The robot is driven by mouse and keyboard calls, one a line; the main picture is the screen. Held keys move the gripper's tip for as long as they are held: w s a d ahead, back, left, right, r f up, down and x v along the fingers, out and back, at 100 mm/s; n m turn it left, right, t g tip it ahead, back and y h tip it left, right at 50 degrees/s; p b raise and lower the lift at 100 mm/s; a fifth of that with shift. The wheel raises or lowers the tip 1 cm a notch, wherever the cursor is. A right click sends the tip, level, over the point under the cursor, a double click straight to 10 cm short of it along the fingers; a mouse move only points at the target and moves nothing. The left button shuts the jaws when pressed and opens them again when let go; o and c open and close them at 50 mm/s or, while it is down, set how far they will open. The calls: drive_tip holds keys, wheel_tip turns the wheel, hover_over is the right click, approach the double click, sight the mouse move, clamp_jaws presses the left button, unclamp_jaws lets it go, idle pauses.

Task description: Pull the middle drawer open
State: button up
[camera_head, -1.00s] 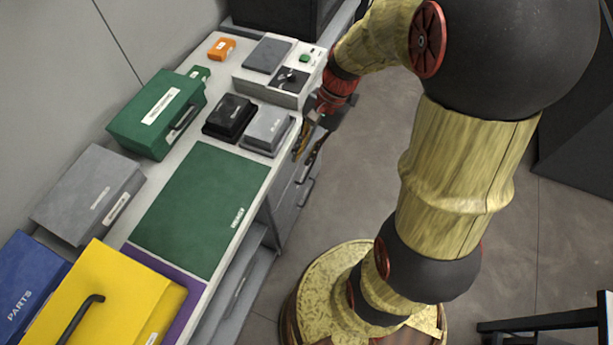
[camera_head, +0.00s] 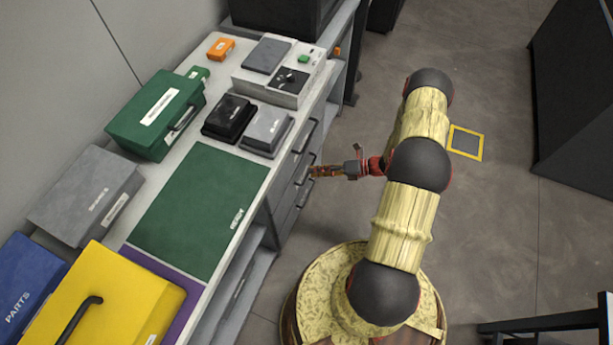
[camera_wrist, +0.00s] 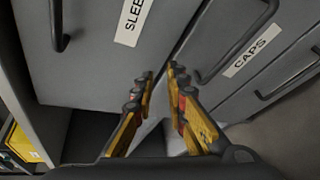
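The grey drawer unit (camera_head: 277,196) is under the bench, with several dark bar handles on its front. In the wrist view, the drawer labelled "CAPS" (camera_wrist: 215,88) lies between the "SLEE..." drawer (camera_wrist: 165,35) and another drawer on the right. Its dark handle (camera_wrist: 238,45) is right of my fingertips. My gripper (camera_wrist: 160,72) is open with a narrow gap and nothing visible between the fingers. In the head view my gripper (camera_head: 316,172) is level with the drawer fronts and near the handles. The drawers look shut; contact with a handle cannot be told.
The bench top carries a green mat (camera_head: 198,210), a black box (camera_head: 228,117), a grey box (camera_head: 266,130) and a device with a knob (camera_head: 270,88). An open shelf lies below the bench front. The floor (camera_head: 480,215) right of the drawers is clear.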

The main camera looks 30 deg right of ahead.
sight(307, 175)
drive_tip(key=d+f+m+t+h, duration=0.2)
drive_tip(key=d+f+m+t, duration=0.15)
drive_tip(key=f+m, duration=0.5)
drive_tip(key=shift+f+b+x, duration=0.2)
drive_tip(key=shift+b+x, duration=0.3)
drive_tip(key=shift+x, duration=1.45)
drive_tip(key=shift+f+b+x, duration=0.25)
drive_tip(key=shift+b+x, duration=0.2)
drive_tip(key=shift+x, duration=1.45)
drive_tip(key=shift+s+a, duration=0.1)
drive_tip(key=shift+s, duration=0.1)
drive_tip(key=shift+c, duration=0.3)
clamp_jaws()
